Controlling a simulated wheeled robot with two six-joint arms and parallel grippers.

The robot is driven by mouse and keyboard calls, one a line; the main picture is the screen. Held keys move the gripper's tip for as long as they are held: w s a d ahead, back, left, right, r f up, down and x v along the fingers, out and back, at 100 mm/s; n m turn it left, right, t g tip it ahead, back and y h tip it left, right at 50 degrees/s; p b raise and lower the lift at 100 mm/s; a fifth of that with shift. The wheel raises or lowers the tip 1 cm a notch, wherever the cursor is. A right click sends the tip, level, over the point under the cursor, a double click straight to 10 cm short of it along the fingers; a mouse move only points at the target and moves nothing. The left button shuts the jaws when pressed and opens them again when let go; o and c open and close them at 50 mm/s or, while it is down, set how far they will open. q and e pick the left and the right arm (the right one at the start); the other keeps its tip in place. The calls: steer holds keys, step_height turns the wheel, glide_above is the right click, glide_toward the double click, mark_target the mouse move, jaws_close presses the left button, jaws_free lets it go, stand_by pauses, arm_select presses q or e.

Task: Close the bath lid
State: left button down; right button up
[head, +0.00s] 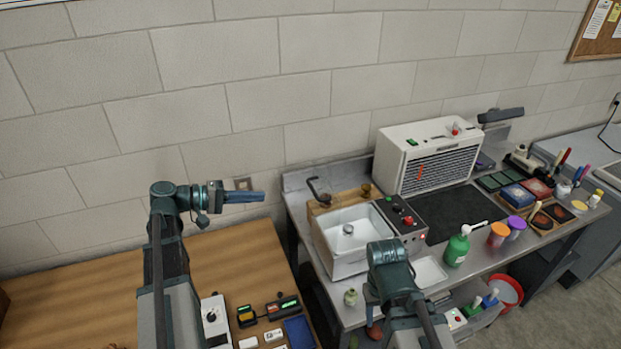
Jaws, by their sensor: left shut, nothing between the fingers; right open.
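The bath appears to be the white square basin (338,262) on the steel bench, with a dark control box (408,222) with red and green buttons at its right. A round metal knob or fitting (347,229) shows in the basin area; I cannot tell whether it belongs to a lid. A wooden board (350,197) lies behind the basin. My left gripper (262,196) is shut and empty, pointing right, left of the basin and apart from it. My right gripper (372,298) is at the basin's front right, largely hidden by its own arm; it is open.
A white vented unit (425,155) stands behind a black mat (455,213). A green pump bottle (457,247), a white tray (430,271) and orange and purple jars (498,234) crowd the right. A wooden table (215,262) lies at left, its back part clear.

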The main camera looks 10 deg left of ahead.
arm_select(q)
steer(key=b, duration=0.3)
glide_toward(312, 190)
steer(key=x, duration=0.7)
steer(key=shift+a+f, duration=0.1)
